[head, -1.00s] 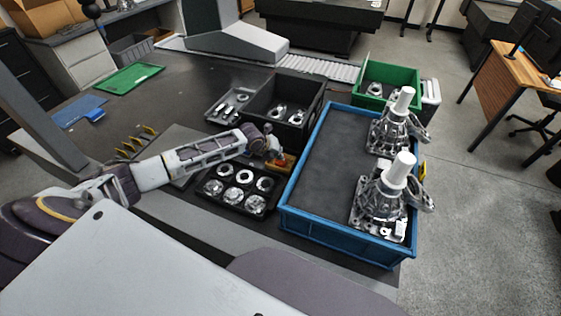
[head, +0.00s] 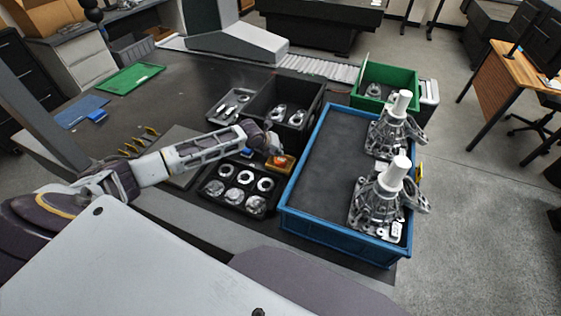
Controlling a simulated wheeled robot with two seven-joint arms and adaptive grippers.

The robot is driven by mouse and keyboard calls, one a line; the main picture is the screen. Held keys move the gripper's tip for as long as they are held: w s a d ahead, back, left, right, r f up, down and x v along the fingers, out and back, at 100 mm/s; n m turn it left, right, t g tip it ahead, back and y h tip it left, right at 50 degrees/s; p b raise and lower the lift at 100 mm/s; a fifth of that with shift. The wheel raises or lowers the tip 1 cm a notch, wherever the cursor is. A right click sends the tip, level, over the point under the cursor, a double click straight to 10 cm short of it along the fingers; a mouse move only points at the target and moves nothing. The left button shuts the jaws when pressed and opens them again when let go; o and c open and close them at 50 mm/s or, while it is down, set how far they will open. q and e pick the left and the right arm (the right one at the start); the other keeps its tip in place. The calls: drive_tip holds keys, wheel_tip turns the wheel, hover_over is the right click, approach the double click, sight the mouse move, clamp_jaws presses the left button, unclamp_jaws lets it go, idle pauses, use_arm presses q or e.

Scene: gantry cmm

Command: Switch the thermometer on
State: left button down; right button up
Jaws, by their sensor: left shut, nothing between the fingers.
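A small yellow-orange device (head: 284,162), which looks like the thermometer, lies on the dark table between the black parts tray and the blue crate. A bright orange-red patch shows on its top; I cannot read any display. My left gripper (head: 274,149) is shut and empty, just beyond the device with its tips close to the device's far edge. I cannot tell whether they touch it. The wrist hides part of the fingers. My right gripper is not in view.
A black tray (head: 238,207) with several metal rings and discs is in front of the device. A blue crate (head: 345,245) with two metal housings stands right of it. A black bin (head: 322,97) stands behind. A green bin (head: 400,75) is farther back.

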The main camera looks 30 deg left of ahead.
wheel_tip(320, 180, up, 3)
drive_tip(key=p, duration=0.2)
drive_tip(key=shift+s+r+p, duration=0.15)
drive_tip(key=shift+p, duration=0.25)
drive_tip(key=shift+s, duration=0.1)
